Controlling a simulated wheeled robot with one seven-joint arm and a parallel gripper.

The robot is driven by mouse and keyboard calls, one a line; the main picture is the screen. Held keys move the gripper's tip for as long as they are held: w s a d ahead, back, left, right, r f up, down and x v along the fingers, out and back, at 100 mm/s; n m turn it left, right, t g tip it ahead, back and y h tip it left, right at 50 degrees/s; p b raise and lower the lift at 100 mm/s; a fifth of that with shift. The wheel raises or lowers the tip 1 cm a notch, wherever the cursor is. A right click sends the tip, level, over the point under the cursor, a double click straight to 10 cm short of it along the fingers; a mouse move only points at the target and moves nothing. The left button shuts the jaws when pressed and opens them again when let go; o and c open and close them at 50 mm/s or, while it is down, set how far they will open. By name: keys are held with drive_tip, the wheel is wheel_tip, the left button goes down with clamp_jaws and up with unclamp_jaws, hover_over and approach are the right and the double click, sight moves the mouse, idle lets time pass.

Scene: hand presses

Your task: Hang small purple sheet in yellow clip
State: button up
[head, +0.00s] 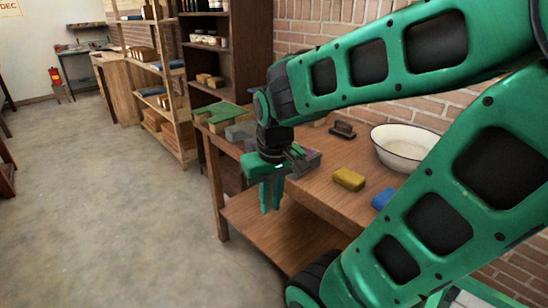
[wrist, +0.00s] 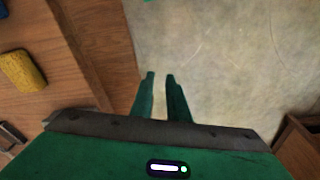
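My gripper (head: 270,208) hangs fingers down just off the left edge of the wooden table in the head view. In the wrist view its two green fingers (wrist: 161,76) stand a narrow gap apart, with bare floor between and beyond them. It holds nothing. A small purple and grey item (head: 312,158) lies on the table right behind my gripper, partly hidden by it; I cannot tell whether it is the purple sheet. I make out no yellow clip in either view.
On the table (head: 325,195) lie a yellow sponge (head: 349,179), also in the wrist view (wrist: 22,70), a blue block (head: 382,198), a white basin (head: 400,150) and a dark stamp-like block (head: 342,130). Shelves (head: 165,80) stand behind. The floor (head: 110,190) at left is clear.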

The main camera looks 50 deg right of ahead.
drive_tip(key=w+a+f+n+t, duration=0.1)
drive_tip(key=w+a+f, duration=0.1)
drive_tip(key=w, duration=0.3)
drive_tip(key=w+a+f+n, duration=0.2)
drive_tip(key=w+a, duration=0.1)
drive_tip(key=w, duration=0.3)
drive_tip(key=w+d+f+g+h, duration=0.2)
drive_tip(key=d+f+g+h, duration=0.1)
drive_tip(key=d+f+h, duration=0.45)
drive_tip(key=w+d+g+h, duration=0.1)
drive_tip(key=w+d+h, duration=0.15)
drive_tip(key=d, duration=0.45)
drive_tip(key=w+d+r+h, duration=0.1)
drive_tip(key=w+r+h, duration=0.3)
drive_tip(key=r+h, duration=0.3)
drive_tip(key=shift+t, duration=0.3)
drive_tip(key=shift+s+d+r, duration=0.1)
drive_tip(key=shift+s+d, duration=0.1)
drive_tip(key=shift+d, duration=2.3)
drive_tip(key=shift+s+d+r, duration=0.1)
drive_tip(key=shift+s+d, duration=0.1)
drive_tip(key=shift+d, duration=2.3)
drive_tip(key=shift+c, duration=0.6)
clamp_jaws()
